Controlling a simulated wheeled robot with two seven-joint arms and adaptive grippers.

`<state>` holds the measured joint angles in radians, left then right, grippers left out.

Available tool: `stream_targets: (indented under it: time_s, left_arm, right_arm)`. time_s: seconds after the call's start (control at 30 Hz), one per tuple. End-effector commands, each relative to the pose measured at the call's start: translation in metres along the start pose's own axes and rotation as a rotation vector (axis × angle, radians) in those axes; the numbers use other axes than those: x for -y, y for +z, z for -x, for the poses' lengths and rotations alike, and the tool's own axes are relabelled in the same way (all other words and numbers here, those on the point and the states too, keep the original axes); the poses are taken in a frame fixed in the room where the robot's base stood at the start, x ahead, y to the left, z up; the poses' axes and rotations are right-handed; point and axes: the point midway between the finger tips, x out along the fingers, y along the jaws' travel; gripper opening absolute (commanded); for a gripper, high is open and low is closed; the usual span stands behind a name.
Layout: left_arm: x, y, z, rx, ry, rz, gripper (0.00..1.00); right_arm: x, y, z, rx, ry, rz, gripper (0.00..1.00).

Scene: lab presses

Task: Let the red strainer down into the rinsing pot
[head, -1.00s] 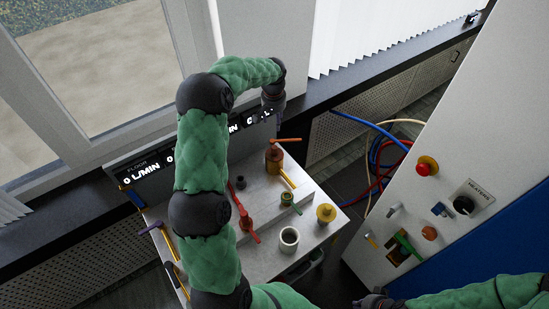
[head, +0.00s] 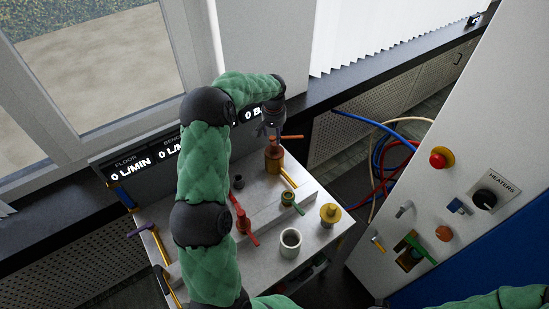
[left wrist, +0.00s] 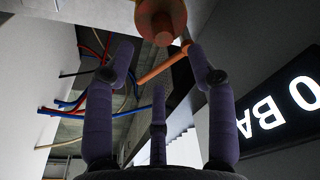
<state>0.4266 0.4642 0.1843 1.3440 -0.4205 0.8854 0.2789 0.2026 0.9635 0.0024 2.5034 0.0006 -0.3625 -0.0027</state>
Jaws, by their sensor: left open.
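My left gripper (head: 270,131) is open and empty, close above an orange-brown upright fitting (head: 273,160) with an orange lever at its top. In the left wrist view the open fingers (left wrist: 158,80) point toward this fitting (left wrist: 160,18), and its lever (left wrist: 162,64) crosses between them. A red piece with a long handle (head: 243,222) stands on the bench, left of a white open pot (head: 290,242). I cannot tell surely that the red piece is a strainer. The pot's inside looks empty. Only a dark bit of my right gripper (head: 379,303) shows at the bottom edge.
A green fitting (head: 288,199) and a yellow flanged piece (head: 330,214) stand on the bench (head: 265,268). A display panel (head: 130,168) lines its back. A white cabinet with knobs (head: 440,185) stands at the right. Hoses (head: 385,150) hang in the gap.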

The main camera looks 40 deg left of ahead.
Motion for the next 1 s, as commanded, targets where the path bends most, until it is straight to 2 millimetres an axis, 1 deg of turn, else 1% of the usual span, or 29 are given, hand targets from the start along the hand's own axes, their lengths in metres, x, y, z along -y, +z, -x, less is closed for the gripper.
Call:
stream_targets:
  time_s: [0.03, 0.13, 0.2, 0.37, 0.43, 0.6, 0.7, 0.8, 0.97, 1.0]
  left_arm:
    - [0.000, 0.001, -0.011, 0.003, 0.000, 0.000, 0.56]
    - [0.000, 0.001, -0.026, 0.003, -0.001, 0.000, 0.56]
    - [0.000, 0.000, -0.033, 0.002, -0.001, 0.000, 0.56]
    - [0.001, -0.001, -0.041, 0.001, -0.001, 0.001, 0.56]
    - [0.002, -0.001, -0.048, 0.002, -0.001, 0.000, 0.56]
    - [0.004, -0.003, -0.072, 0.002, 0.000, -0.001, 0.56]
    - [0.003, -0.003, -0.084, 0.002, 0.000, -0.001, 0.56]
    - [0.003, -0.003, -0.088, 0.001, 0.000, 0.000, 0.56]
    - [0.003, -0.004, -0.088, 0.000, 0.000, 0.000, 0.56]
    - [0.003, -0.004, -0.088, 0.000, 0.000, 0.000, 0.50]
  right_arm:
    - [-0.001, 0.000, -0.003, 0.000, 0.000, 0.000, 0.00]
    - [-0.002, 0.000, -0.005, 0.000, 0.000, 0.000, 0.00]
    - [-0.002, 0.000, -0.006, 0.000, 0.000, 0.000, 0.00]
    - [-0.003, 0.000, -0.008, 0.000, 0.000, 0.000, 0.00]
    - [-0.004, 0.000, -0.010, 0.000, 0.000, 0.000, 0.00]
    - [-0.006, -0.001, -0.017, 0.000, 0.000, 0.000, 0.00]
    - [-0.007, -0.001, -0.019, 0.000, 0.000, 0.000, 0.00]
    - [-0.007, -0.001, -0.020, 0.000, 0.000, 0.000, 0.00]
    - [-0.007, -0.001, -0.019, 0.000, 0.000, 0.000, 0.00]
    - [-0.007, -0.001, -0.019, 0.000, 0.000, 0.000, 0.00]
